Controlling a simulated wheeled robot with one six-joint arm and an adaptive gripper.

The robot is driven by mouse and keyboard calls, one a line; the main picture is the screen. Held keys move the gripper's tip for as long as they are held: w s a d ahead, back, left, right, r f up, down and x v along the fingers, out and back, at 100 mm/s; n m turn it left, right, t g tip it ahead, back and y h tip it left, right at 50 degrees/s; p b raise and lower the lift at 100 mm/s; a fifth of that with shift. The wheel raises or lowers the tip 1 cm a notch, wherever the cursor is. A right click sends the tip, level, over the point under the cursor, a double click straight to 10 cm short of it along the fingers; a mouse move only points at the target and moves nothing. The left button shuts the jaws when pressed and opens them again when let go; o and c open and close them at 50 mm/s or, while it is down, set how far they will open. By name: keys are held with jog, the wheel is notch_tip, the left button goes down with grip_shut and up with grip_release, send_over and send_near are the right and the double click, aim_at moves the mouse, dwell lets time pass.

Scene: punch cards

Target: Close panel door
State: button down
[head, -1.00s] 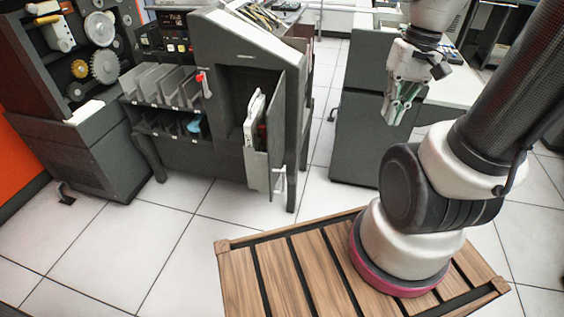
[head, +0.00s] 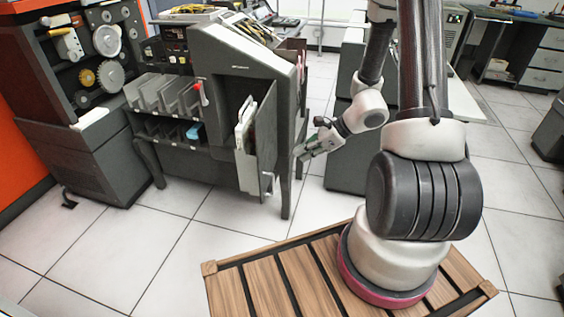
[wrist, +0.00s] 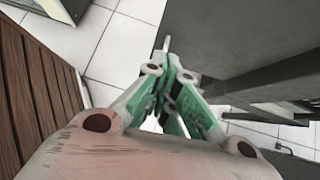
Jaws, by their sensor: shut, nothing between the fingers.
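The panel door (head: 266,140) is a dark grey panel on the front of the grey machine (head: 240,57). It stands open, swung out toward the camera, with a small pale handle (head: 267,184) near its lower end. My gripper (head: 303,153) is just right of the machine's right front leg in the head view, pointing left toward it and apart from the door. Its green-padded fingers also show in the wrist view (wrist: 172,80), shut and empty. Whether the fingertips touch the machine cannot be told.
White papers (head: 245,125) show in the opening beside the door. Card racks (head: 165,95) stand left of it, with a red-handled item (head: 201,91). My base stands on a wooden slatted platform (head: 232,288). Tiled floor (head: 190,255) in front of the machine is clear.

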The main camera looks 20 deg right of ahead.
send_near(260, 171)
notch_tip(260, 171, down, 4)
jog(key=shift+w+a+r, duration=0.15)
jog(key=shift+w+a, duration=0.85)
jog(key=shift+a, duration=0.3)
